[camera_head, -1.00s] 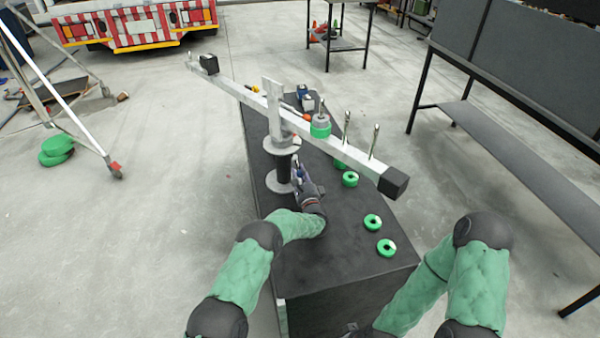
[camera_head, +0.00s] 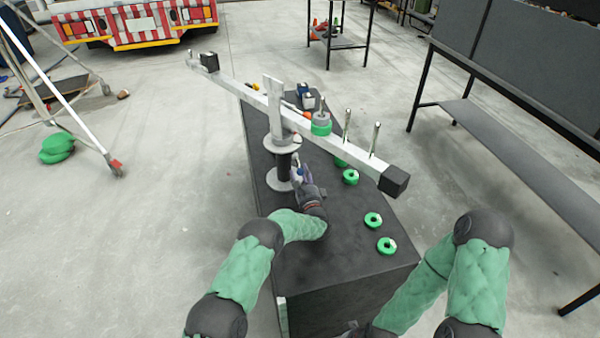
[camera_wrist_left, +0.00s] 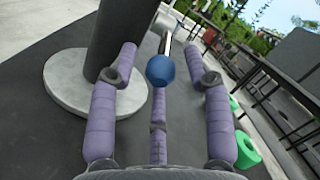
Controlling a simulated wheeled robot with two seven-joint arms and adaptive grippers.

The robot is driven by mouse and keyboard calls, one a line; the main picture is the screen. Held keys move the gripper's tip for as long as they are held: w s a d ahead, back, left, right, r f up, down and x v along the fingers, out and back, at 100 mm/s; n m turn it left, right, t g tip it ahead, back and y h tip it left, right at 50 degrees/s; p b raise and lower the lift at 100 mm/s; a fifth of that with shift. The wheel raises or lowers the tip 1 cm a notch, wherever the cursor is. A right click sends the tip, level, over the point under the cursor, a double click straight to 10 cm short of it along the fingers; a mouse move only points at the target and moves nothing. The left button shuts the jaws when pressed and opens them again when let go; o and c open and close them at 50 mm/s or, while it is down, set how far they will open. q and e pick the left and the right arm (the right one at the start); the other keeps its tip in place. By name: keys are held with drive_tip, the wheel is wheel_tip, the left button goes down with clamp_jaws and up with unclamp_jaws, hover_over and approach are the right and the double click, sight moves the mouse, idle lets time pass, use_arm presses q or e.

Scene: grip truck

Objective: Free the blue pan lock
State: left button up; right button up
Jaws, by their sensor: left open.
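The blue pan lock is a round blue knob (camera_wrist_left: 160,70) on a short metal rod by the black column (camera_wrist_left: 125,35), seen in the left wrist view. In the head view the column (camera_head: 283,164) stands on a round grey base (camera_head: 279,180) and carries a long pale beam (camera_head: 345,150). My left gripper (camera_head: 297,172) is open beside the column. In the left wrist view its purple fingers (camera_wrist_left: 160,90) spread around the knob, which shows between their tips; I cannot tell whether any finger touches it.
Green rings (camera_head: 373,220) lie on the dark case top (camera_head: 330,245) to the right. Metal pins (camera_head: 376,138) rise near the beam's black end (camera_head: 394,181). A grey bench (camera_head: 510,170) stands at right. Open floor lies to the left.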

use_arm(q)
drive_tip(key=v, duration=0.5)
drive_tip(key=shift+s+d, duration=0.1)
drive_tip(key=shift+s, duration=0.3)
